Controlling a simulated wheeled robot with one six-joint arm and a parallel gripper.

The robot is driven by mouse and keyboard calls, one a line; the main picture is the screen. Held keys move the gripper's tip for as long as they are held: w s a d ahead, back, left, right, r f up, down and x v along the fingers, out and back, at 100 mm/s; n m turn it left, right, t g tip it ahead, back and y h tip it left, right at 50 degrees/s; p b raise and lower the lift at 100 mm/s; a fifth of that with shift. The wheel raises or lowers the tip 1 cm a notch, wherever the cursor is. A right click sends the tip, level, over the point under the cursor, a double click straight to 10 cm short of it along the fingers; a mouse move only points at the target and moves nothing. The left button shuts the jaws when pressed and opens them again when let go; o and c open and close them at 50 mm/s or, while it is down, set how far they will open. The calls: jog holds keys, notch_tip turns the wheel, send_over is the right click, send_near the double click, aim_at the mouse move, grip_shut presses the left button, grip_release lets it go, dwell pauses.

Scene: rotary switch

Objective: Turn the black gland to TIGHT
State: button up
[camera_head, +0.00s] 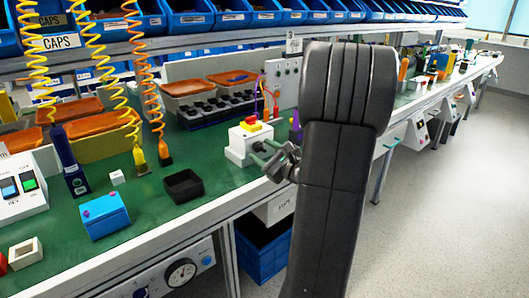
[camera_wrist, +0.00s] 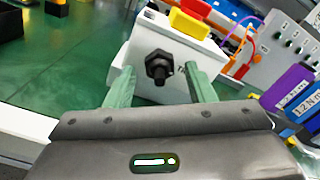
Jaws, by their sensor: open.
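The black gland (camera_wrist: 159,67) sticks out of the front face of a white box (camera_wrist: 142,84) in the wrist view. It has a hex-like body, and part of a dark label shows to its right, too small to read. My gripper (camera_wrist: 158,90) is open, with one green finger on each side of the gland and apart from it. In the head view my gripper (camera_head: 278,160) is in front of the white box (camera_head: 238,146), and my arm covers what lies to the right. The gland is not clearly visible there.
A yellow block with a red button (camera_head: 250,124) sits on top of the box. A black tray (camera_head: 184,186) and a blue box (camera_head: 105,215) stand to the left on the green bench.

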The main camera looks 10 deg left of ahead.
jog(key=p+v, duration=0.1)
jog(key=v, duration=1.2)
jog(key=shift+s+d, duration=0.25)
jog(key=shift+d, duration=0.05)
jog(key=b+x, duration=0.1)
jog(key=x, duration=1.3)
jog(key=shift+d, duration=0.1)
